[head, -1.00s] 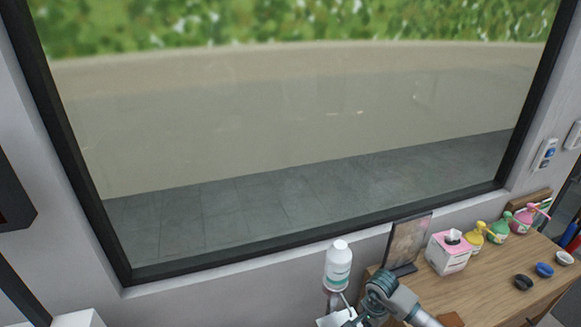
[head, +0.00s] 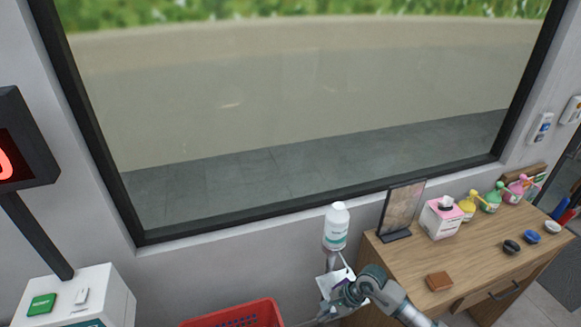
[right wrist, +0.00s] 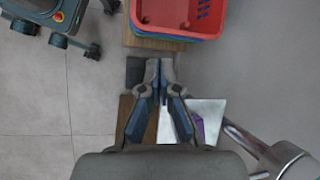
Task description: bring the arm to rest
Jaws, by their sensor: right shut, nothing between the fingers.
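My right arm comes in from the bottom right of the head view. Its gripper (head: 326,314) is low, in front of the wall, just left of the wooden desk (head: 470,250). In the right wrist view the gripper's two fingers (right wrist: 159,68) meet at the tips, with nothing between them. They point toward a red basket (right wrist: 178,14) at the top. My left gripper is not in view.
A white bottle (head: 336,228) on a stand is close behind the right gripper. The red basket (head: 240,316) is to its left. The desk bears a dark frame (head: 402,208), a tissue box (head: 440,218), colored pump bottles and a brown wallet-like item (head: 439,281).

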